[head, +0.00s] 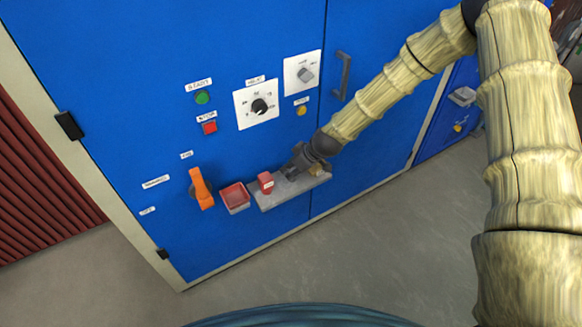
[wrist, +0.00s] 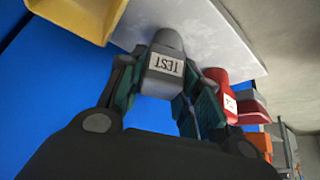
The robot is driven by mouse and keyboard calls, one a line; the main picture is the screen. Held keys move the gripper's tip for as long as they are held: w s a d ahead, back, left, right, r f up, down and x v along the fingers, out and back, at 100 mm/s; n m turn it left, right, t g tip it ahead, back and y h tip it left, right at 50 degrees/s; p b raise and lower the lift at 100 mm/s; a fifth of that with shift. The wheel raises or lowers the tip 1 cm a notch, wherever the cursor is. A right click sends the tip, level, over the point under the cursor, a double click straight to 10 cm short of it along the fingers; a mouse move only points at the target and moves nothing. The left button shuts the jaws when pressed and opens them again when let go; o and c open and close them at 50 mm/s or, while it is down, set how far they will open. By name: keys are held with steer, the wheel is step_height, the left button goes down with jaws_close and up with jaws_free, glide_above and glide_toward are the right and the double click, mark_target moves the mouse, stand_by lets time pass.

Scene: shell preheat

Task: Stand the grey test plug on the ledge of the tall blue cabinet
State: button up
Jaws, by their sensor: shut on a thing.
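The grey test plug (wrist: 164,72), labelled TEST, is between the fingers of my gripper (wrist: 158,84) in the wrist view, its label upside down. My gripper is shut on it. The grey ledge (head: 268,202) juts from the front of the tall blue cabinet (head: 240,45) in the head view. There my gripper (head: 292,172) is over the ledge's middle, and the plug is hidden or too dark to pick out. In the wrist view the plug's end overlaps the ledge (wrist: 215,40); I cannot tell whether they touch.
A red plug (head: 265,182) stands on the ledge left of my gripper, and a yellow object (head: 318,170) is on its right. A red tray (head: 235,197) and an orange handle (head: 201,188) are further left. A door handle (head: 344,76) is above.

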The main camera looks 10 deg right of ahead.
steer(key=o, duration=1.1)
steer(key=shift+f, duration=0.1)
steer(key=shift+r, duration=0.3)
steer(key=shift+b+v, duration=0.55)
steer(key=shift+v, duration=5.35)
steer(key=shift+s+f, duration=0.1)
